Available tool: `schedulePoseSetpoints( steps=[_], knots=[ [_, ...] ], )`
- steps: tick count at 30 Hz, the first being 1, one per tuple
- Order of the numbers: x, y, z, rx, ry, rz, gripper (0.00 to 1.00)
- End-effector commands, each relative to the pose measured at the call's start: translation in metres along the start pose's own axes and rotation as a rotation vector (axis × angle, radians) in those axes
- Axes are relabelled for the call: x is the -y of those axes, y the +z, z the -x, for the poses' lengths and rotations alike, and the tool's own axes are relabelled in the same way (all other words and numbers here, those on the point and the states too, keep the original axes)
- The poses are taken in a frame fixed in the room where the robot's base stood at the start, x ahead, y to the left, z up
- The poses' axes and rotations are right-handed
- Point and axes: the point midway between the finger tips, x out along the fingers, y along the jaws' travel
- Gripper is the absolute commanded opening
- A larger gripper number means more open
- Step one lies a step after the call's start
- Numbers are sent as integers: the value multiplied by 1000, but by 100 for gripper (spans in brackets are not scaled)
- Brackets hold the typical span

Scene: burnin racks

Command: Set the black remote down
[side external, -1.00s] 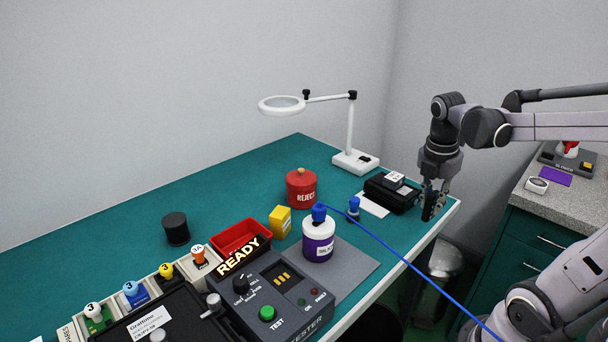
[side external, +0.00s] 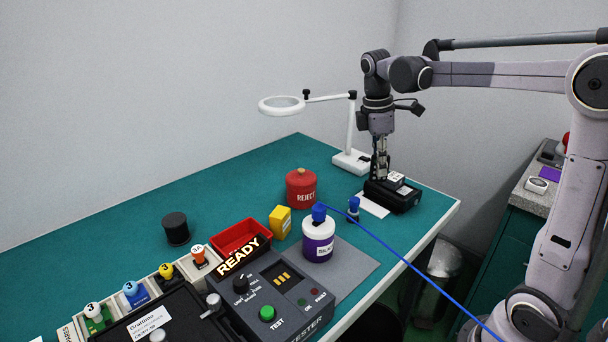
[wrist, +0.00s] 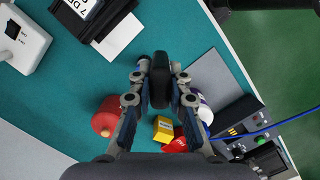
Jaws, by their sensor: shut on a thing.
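My gripper (side external: 381,172) points down over the green bench at its far right part, just behind the black box in the side view. It is shut on the black remote (wrist: 160,80), which sits upright between the two fingers in the wrist view (wrist: 158,88). In the side view the remote is hard to make out against the dark fingers and box. In the wrist view the remote appears over bare green bench; I cannot tell its height above the surface.
Near my gripper stand the black box (side external: 403,203), a white magnifier lamp (side external: 352,162) and the red reject jar (side external: 301,188). A yellow box (side external: 280,222), white bottle (side external: 318,243) and tester (side external: 285,300) stand nearer. A blue cable (side external: 410,263) crosses the bench edge. The back left bench is clear.

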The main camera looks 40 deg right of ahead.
Motion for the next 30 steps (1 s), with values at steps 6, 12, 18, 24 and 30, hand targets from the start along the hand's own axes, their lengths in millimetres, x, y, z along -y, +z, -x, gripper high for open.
schedulePoseSetpoints(
  steps=[6,12,18,24,30],
  knots=[
    [-15,-67,10,0,-39,-250,0],
    [-18,-129,13,1,-75,-486,0],
    [-13,-180,12,0,-104,-682,0],
    [-8,-205,10,0,-119,-787,0],
    [-6,-209,9,0,-122,-809,0]
  ],
)
